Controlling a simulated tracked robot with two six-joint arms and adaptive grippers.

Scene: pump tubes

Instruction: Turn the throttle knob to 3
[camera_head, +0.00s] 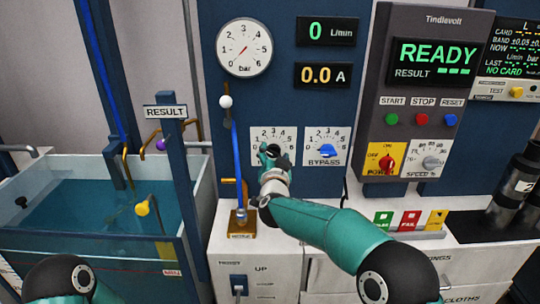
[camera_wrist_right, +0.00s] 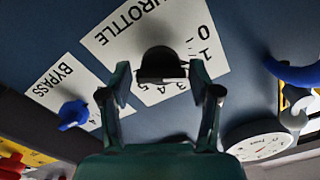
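The throttle knob (camera_wrist_right: 162,64) is dark and sits on a white dial plate labelled THROTTLE (camera_wrist_right: 118,38), seen upside down in the right wrist view. My right gripper (camera_wrist_right: 161,80) is open, with one finger on each side of the knob and a visible gap to it. Which number the knob points at cannot be told. My left gripper is out of view; only part of my left arm shows at the bottom left.
The blue bypass knob (camera_head: 327,151) is close on the right of the throttle dial. The pressure gauge (camera_head: 244,47) is above. The flow display (camera_head: 326,31) reads 0 and the control box (camera_head: 435,52) reads READY.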

